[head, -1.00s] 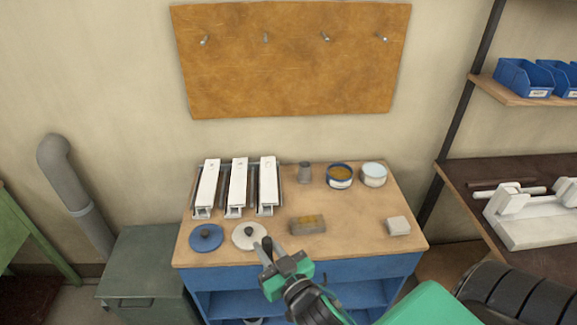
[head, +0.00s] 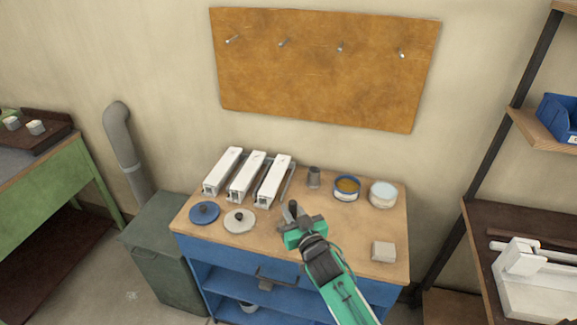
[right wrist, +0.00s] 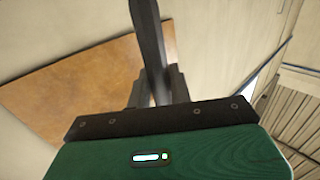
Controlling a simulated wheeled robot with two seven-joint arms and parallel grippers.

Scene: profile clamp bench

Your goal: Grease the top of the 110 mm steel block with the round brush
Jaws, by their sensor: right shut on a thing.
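My right gripper (head: 297,220) is shut on a dark handle (right wrist: 147,35), which shows between its fingers in the right wrist view. I take this as the round brush; its bristles are not visible. The gripper is over the front middle of the bench top, and the block with a yellowish top seen there earlier is now hidden behind it. A blue tin (head: 346,188) with brownish-yellow contents stands open at the back right. My left gripper is not in view.
Three white long pieces (head: 247,177) sit at the back left of the blue bench (head: 215,248). A blue lid (head: 204,212), a white lid (head: 239,221), a grey cup (head: 314,177), a pale tin (head: 383,194) and a light grey block (head: 383,251) stand around the gripper.

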